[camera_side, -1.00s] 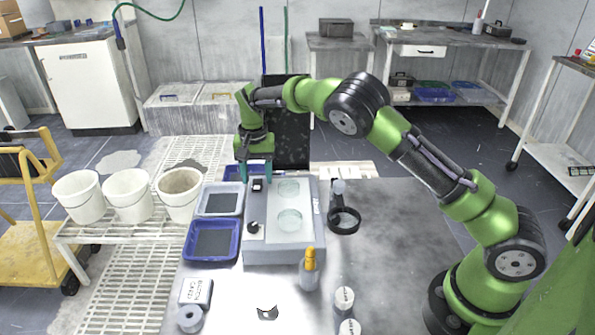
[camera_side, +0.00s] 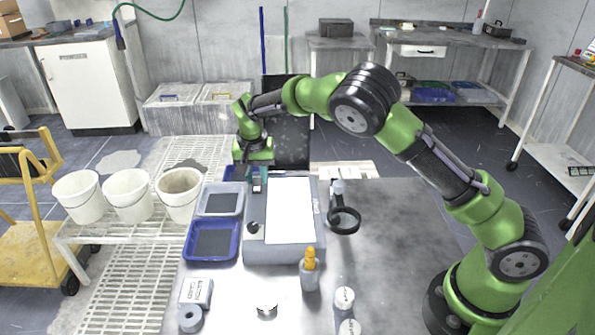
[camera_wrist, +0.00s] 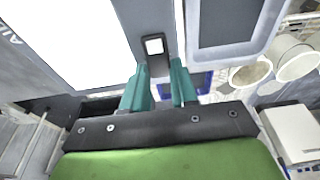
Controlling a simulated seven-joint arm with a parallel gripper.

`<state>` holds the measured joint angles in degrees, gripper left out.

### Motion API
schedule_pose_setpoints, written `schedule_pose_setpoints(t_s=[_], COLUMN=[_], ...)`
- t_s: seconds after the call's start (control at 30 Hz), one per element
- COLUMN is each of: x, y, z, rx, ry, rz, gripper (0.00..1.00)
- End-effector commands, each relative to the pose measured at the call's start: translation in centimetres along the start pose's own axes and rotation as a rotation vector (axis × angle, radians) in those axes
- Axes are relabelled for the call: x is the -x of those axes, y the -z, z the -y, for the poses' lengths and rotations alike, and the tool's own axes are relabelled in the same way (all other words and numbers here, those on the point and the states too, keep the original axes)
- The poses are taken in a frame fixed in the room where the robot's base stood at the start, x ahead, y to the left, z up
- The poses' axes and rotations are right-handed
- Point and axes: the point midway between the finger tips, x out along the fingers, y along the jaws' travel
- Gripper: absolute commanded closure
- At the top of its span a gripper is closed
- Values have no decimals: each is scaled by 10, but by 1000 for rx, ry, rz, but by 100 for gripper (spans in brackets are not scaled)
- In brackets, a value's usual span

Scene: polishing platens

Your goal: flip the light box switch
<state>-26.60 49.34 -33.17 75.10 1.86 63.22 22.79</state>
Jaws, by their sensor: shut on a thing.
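The light box (camera_side: 284,252) stands on the metal table, and its top panel (camera_side: 290,210) glows plain white. The lit panel also fills the upper left of the wrist view (camera_wrist: 70,40). The light box switch (camera_wrist: 154,46) is a small dark housing with a bright white rocker, on the strip beside the panel. My gripper (camera_side: 257,178) points down at the far left corner of the box. In the wrist view its teal fingers (camera_wrist: 159,70) are on either side of the housing's near end, shut on the switch. The exact contact is partly hidden.
A grey tray (camera_side: 207,212) and a blue tray (camera_side: 189,246) lie left of the box. A black knob (camera_side: 253,228) sits on its left strip. A magnifier (camera_side: 344,221) and a yellow-capped bottle (camera_side: 310,272) stand close on the right. White buckets (camera_side: 128,196) are farther left.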

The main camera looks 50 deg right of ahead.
Motion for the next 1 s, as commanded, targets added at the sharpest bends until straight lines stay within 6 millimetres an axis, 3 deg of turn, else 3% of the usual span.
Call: schedule_pose_setpoints(t_s=[0.33,0.37,0.5,0.83,1.0], x=[0,0,0,3,23], y=[0,0,0,0,0], z=[0,0,0,0,1], rx=[-1,-1,-1,0,1], ry=[1,0,1,2,5], rz=[-17,-17,-17,-16,-18], gripper=[100,69,48,47,47])
